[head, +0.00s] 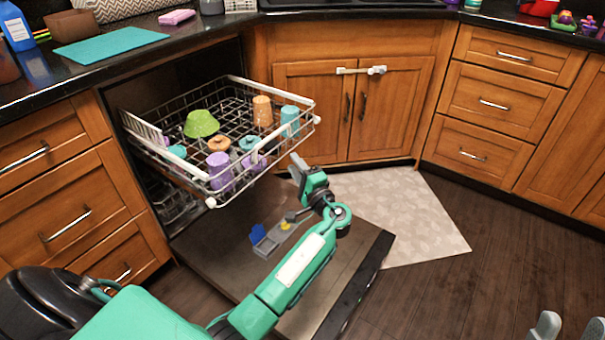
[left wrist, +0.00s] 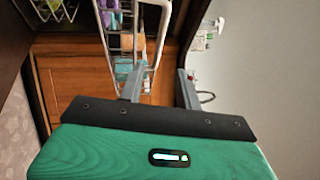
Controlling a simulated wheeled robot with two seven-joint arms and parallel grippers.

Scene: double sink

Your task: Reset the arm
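My left arm (head: 290,275) reaches from the bottom left over the open dishwasher door. Its gripper (head: 298,168) is just right of the pulled-out upper rack's near right side. In the left wrist view, the left gripper's two fingers (left wrist: 160,90) stand apart with nothing held between them; the rack (left wrist: 155,22) shows beyond. Two grey fingertips of my right gripper (head: 569,328) show apart at the bottom right corner, with no object seen between them; the rest of that arm is out of frame.
The upper rack (head: 236,78) holds a green bowl (head: 201,124) and several coloured cups. The lowered dishwasher door (head: 345,285) has a cutlery holder (head: 275,237) on it. Wooden cabinets (head: 352,110) stand behind. Floor at right (head: 470,285) is clear.

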